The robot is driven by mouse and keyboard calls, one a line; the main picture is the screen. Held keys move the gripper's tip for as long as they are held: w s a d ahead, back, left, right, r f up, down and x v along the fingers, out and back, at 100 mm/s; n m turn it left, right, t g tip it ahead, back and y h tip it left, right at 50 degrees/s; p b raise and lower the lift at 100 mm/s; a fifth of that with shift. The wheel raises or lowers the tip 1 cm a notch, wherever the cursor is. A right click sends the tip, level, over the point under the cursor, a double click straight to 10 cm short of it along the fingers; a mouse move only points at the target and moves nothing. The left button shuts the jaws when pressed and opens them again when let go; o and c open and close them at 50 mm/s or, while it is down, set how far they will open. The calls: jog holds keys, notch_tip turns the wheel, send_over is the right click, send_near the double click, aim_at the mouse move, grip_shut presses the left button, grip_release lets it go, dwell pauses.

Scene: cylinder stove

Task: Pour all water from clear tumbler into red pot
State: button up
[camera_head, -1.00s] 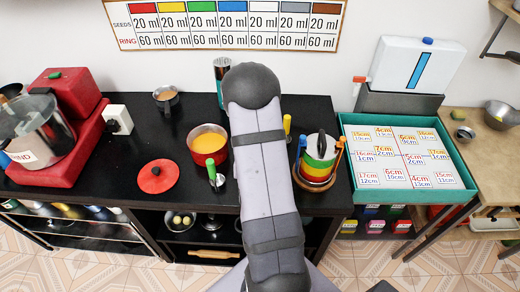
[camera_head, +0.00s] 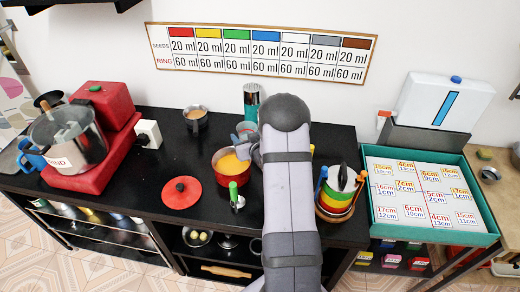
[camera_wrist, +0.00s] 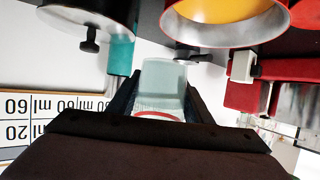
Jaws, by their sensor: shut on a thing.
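The red pot (camera_head: 217,171) stands on the black counter with orange-yellow contents and a green handle toward the front. In the head view the tumbler (camera_head: 245,129) shows as a small blue-grey cup just behind the pot, left of my arm. My arm hides part of the gripper there. I cannot make out the water level in the tumbler.
A teal-and-dark canister (camera_head: 251,101) stands close behind the tumbler. A grey mug (camera_head: 196,120) is to the left. A red lid (camera_head: 181,192) lies left of the pot, and a red machine (camera_head: 104,150) stands far left. Stacked coloured rings (camera_head: 335,200) are right of my arm.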

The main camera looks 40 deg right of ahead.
jog(key=w+d+n+y+p, duration=0.3)
jog(key=w+n+y, duration=0.2)
jog(key=y, duration=0.1)
jog(key=shift+w+f, duration=0.2)
jog(key=shift+f, duration=0.15)
jog(key=shift+r+n+h+b, duration=0.35)
jog(key=shift+n+h+b, duration=0.25)
jog(key=shift+n+b, duration=0.5)
jog(key=shift+r+n+t+h+b, duration=0.35)
jog(key=shift+n+b, duration=0.55)
jog(key=shift+b, duration=0.85)
jog(key=shift+d+f+n+h+b, duration=0.15)
jog(key=shift+n+h+b, duration=0.3)
jog(key=shift+b, duration=0.65)
jog(key=shift+w+d+f+n+t+h+b, duration=0.15)
jog(key=shift+f+n+t+h+b, duration=0.25)
jog(key=shift+b, duration=1.2)
jog(key=shift+s+d+f+n+t+h+b, duration=0.15)
jog(key=shift+f+n+b, duration=0.4)
jog(key=shift+b, duration=1)
jog(key=shift+w+r+n+t+h+b, duration=0.15)
jog(key=shift+n+t+h+b, duration=0.55)
jog(key=shift+b, duration=1.95)
